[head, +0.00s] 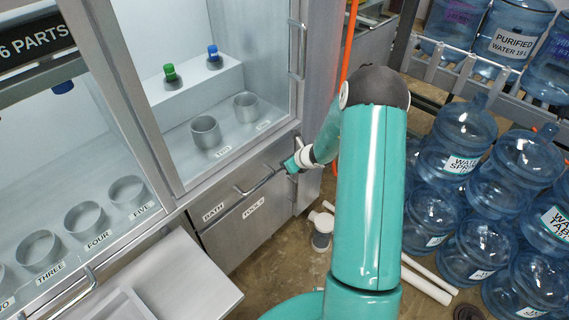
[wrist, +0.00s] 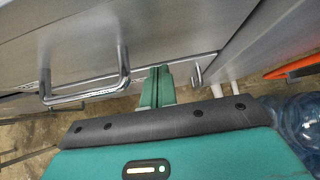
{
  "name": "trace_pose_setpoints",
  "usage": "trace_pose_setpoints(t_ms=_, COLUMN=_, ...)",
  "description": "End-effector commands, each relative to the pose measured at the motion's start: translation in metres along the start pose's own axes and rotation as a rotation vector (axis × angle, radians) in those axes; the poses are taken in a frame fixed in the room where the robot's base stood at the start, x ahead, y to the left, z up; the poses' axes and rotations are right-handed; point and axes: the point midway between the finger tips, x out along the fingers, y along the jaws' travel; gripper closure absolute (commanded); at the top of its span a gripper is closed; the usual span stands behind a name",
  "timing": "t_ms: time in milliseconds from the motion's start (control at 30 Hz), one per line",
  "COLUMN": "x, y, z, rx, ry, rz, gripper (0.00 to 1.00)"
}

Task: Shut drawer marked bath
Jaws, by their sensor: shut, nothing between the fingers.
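The drawer marked BATH (head: 214,212) is in the grey cabinet under the glass case, left of my arm in the head view. A bar handle (head: 255,183) is on the drawer fronts beside this label. The BATH front looks about flush with the cabinet, though the steep angle makes this hard to judge. My gripper (head: 291,165) is shut and empty, near the right end of these fronts. In the wrist view my gripper (wrist: 157,85) points at a grey front edge, right of a bar handle (wrist: 95,88). I cannot tell whether the fingertips touch the front.
A label TOOLS (head: 253,207) is beside BATH. A light grey drawer or tray (head: 185,275) sticks out at lower left. Glass doors (head: 215,80) hold cups and bottles. Stacked water jugs (head: 470,190) fill the right. White pipes (head: 428,280) lie on the floor.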

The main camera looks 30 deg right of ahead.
Motion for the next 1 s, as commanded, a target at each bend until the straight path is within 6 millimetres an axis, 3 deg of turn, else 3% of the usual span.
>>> trace_pose_setpoints(t_ms=500, x=-0.088, y=-0.005, z=0.001, rx=0.0, ry=0.004, rz=-0.003, gripper=1.0)
trace_pose_setpoints(t_ms=867, x=-0.1, y=-0.003, z=0.002, rx=-0.011, ry=0.004, rz=0.001, gripper=1.0)
trace_pose_setpoints(t_ms=1000, x=-0.113, y=0.016, z=0.025, rx=-0.147, ry=-0.002, rz=0.031, gripper=1.0)
